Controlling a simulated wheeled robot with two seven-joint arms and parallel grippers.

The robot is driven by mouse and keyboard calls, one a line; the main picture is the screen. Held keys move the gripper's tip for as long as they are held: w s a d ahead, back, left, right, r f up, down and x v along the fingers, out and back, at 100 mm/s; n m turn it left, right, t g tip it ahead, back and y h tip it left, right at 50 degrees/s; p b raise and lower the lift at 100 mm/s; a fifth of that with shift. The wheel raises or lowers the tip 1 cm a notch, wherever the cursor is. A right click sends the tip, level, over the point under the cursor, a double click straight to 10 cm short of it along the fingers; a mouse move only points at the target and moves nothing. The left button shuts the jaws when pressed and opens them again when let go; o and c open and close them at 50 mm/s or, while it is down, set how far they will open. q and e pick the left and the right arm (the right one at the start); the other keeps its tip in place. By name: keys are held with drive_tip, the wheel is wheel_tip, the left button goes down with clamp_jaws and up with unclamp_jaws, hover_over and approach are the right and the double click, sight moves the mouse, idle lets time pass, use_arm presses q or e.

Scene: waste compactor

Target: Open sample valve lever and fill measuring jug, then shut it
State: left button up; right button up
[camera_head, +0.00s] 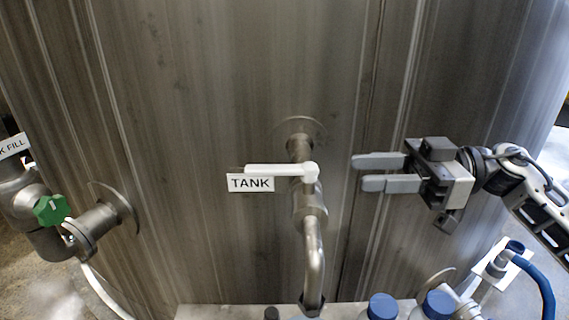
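The white valve lever (280,170) lies level, pointing left from the metal sample pipe (313,245) on the tank front. A white "TANK" label (250,184) sits just below the lever. The pipe's spout bends down toward the bottom edge. My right gripper (367,173) is to the right of the lever, pointing left, apart from it. Its two grey fingers have a narrow gap between them and hold nothing. My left gripper is not in view. I cannot make out the measuring jug; the area under the spout is mostly cut off by the bottom edge.
The large metal tank (200,90) fills the background. A green-knobbed valve (52,209) with a "FILL" label stands at left. Blue-capped bottles (382,306) stand at the bottom right, near a blue hose (540,280). The space between gripper and lever is clear.

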sight(303, 173)
drive_tip(key=a+p, duration=0.2)
drive_tip(key=a, duration=1)
drive_tip(key=shift+w+a, duration=0.15)
drive_tip(key=shift+a, duration=0.1)
clamp_jaws()
